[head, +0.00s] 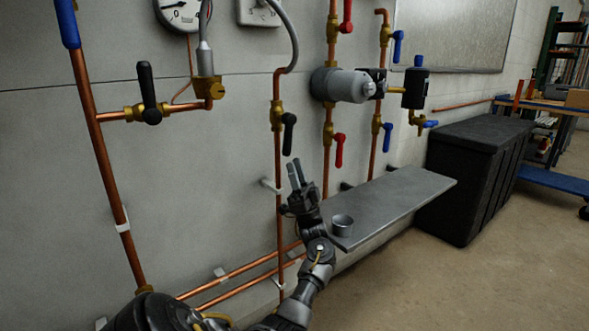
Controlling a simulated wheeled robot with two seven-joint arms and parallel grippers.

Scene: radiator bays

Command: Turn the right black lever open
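The right black lever (288,134) hangs downward from a brass valve (277,112) on a vertical copper pipe, roughly in line with the pipe. A second black lever (149,88) stands upright at the left, crossing a horizontal pipe. My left gripper (294,163) points up just below the right black lever, its fingertips close to the lever's lower end in the picture. I see no grip on the lever; whether they touch is unclear. The two fingers look close together, but the angle hides the gap. My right gripper is out of view.
A grey shelf (400,205) with a metal cup (342,225) lies right of my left gripper. Red levers (339,150) and blue levers (387,136) sit on pipes further right. Low copper pipes (235,281) run along the wall. A black chest (470,180) stands beyond the shelf.

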